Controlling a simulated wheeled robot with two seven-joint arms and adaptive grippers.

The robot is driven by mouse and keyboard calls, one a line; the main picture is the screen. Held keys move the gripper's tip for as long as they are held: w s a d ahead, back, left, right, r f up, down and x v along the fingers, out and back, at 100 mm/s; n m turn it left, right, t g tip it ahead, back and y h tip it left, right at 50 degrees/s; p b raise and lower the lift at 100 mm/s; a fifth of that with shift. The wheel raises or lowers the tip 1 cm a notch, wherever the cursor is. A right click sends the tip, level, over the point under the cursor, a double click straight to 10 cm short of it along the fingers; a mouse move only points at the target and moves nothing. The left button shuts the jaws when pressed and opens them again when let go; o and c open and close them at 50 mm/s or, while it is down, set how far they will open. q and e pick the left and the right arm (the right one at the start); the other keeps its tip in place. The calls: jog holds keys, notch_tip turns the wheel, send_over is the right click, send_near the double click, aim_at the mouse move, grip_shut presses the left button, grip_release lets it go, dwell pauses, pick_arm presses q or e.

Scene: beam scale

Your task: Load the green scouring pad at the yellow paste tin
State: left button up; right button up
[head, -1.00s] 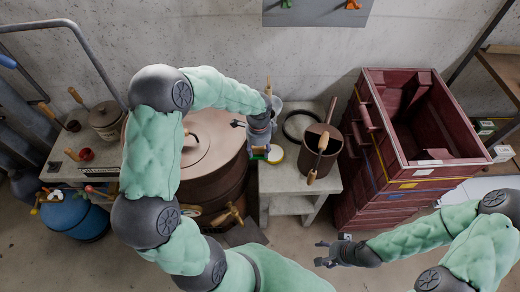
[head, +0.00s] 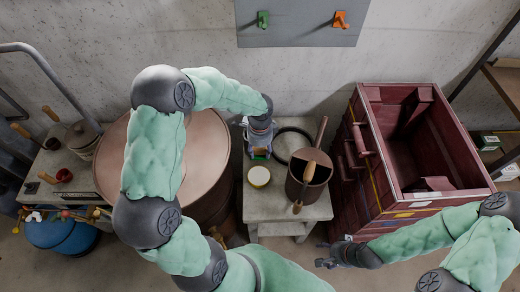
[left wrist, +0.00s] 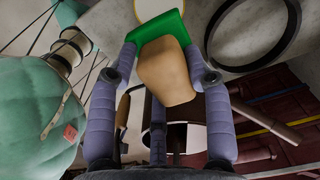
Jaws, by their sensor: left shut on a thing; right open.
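The yellow paste tin (head: 259,177) stands open on the small grey stand, its pale round top facing up. My left gripper (head: 258,151) is just behind the tin in the head view, above the stand. In the left wrist view my left gripper (left wrist: 166,62) is shut on the green scouring pad (left wrist: 157,27), which has a tan block (left wrist: 165,72) on its near side. My right gripper (head: 334,262) is open and empty, low in front of the red chest.
On the stand (head: 285,212), a brown pot (head: 308,184) with wooden-handled tools stands right of the tin, and a dark ring (head: 294,143) lies behind. A large drum (head: 208,150) is at left, a red chest (head: 375,180) at right.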

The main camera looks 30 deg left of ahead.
pick_arm(q)
jog(key=shift+s+f+b, duration=0.55)
jog(key=shift+s, duration=0.1)
jog(key=shift+s+f+b, duration=0.1)
jog(key=shift+f+b, duration=0.2)
jog(key=shift+b, duration=0.05)
notch_tip(320, 180, down, 7)
jog(key=b, duration=0.7)
jog(key=shift+w+f, duration=0.2)
jog(key=shift+w, duration=0.05)
pick_arm(e)
notch_tip(320, 180, down, 9)
jog(key=s, duration=0.1)
jog(key=shift+f, duration=0.15)
pick_arm(q)
jog(key=shift+f, duration=0.15)
pick_arm(e)
jog(key=shift+f, duration=0.1)
pick_arm(q)
notch_tip(320, 180, down, 5)
jog(key=b, duration=0.4)
jog(key=shift+f+b, duration=0.15)
jog(key=shift+b, duration=0.2)
jog(key=shift+f, duration=0.15)
pick_arm(e)
notch_tip(320, 180, down, 4)
jog(key=shift+f, duration=0.15)
